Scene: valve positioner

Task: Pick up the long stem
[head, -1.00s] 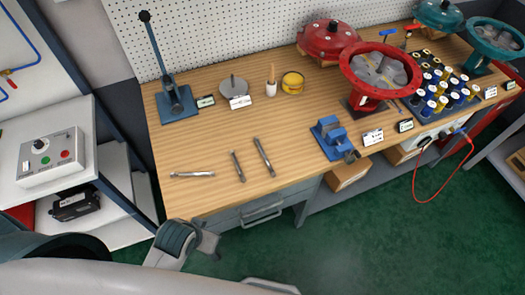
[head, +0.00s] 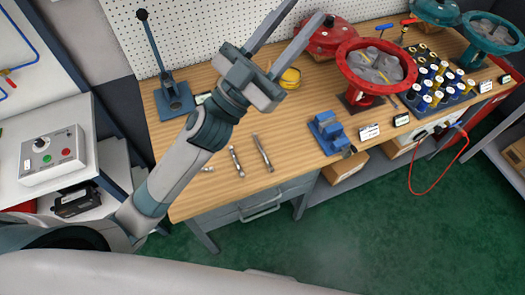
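Metal stems lie on the wooden workbench (head: 300,165) near its front edge. The rightmost stem (head: 263,153) looks the longest and lies tilted. A shorter stem (head: 236,162) lies just left of it. A third stem (head: 207,169) shows only its right end; my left forearm hides the rest. My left gripper (head: 307,10) is open and empty, raised above the bench, fingers pointing up and right in the picture. It is apart from the stems, which lie below it in the picture. My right gripper is not in view.
A blue vise-like block (head: 328,132) stands right of the stems. A blue lever press (head: 172,98) stands at the back left. A red valve housing (head: 375,68) and yellow and dark cylinders (head: 440,80) stand to the right. Bare bench lies around the stems.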

